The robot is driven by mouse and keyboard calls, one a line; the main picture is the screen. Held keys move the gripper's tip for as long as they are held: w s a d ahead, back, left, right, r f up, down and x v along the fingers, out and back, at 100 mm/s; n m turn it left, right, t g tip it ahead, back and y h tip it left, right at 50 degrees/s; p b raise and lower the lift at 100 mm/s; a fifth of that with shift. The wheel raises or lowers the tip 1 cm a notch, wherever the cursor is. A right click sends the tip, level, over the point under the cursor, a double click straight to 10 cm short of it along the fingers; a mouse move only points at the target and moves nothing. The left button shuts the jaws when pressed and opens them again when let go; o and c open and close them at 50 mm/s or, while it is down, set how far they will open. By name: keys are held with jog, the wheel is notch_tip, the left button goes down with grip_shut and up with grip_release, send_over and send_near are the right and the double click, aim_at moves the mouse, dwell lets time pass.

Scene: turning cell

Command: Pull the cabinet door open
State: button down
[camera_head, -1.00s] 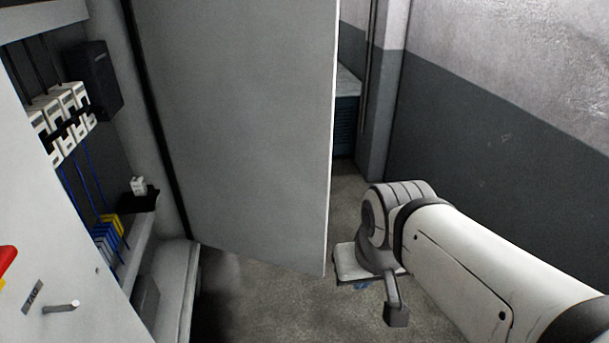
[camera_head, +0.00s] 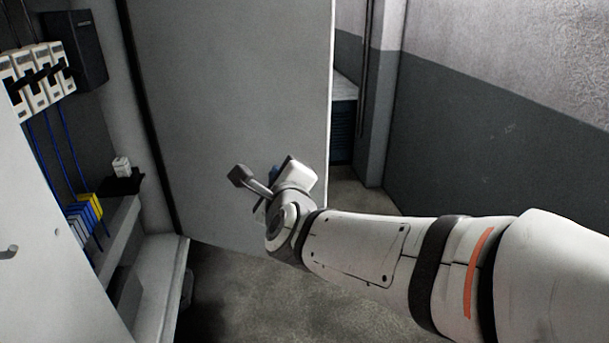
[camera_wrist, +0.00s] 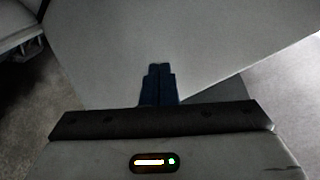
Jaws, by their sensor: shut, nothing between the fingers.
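The cabinet door (camera_head: 225,90) is a large plain grey panel standing open, with its inner face towards the head camera. A dark seal runs down its left side, by the cabinet. My gripper (camera_head: 271,172) is in front of the lower right part of this face. In the wrist view, the blue fingers (camera_wrist: 158,84) are together and empty, with the pale door panel (camera_wrist: 205,45) beyond them. I cannot tell whether the fingertips touch the door. My forearm hides the door's lower right corner in the head view.
The open cabinet at left holds white breakers (camera_head: 38,82), a black box (camera_head: 76,50) and blue and yellow terminals (camera_head: 86,212). A pale panel (camera_head: 45,240) stands at the left edge. A grey wall (camera_head: 480,130) bounds the right. Bare floor (camera_head: 240,290) shows below the door.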

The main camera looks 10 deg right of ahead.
jog(key=s+d+f+m+h+b, duration=0.1)
jog(key=d+f+m+h+b, duration=0.3)
jog(key=m+h, duration=0.7)
jog(key=m+y+p, duration=0.2)
jog(key=m+p, duration=0.1)
jog(key=m, duration=0.3)
send_near(326, 158)
jog(key=x, duration=0.6)
jog(key=shift+w+d, duration=0.15)
jog(key=shift+w, duration=0.25)
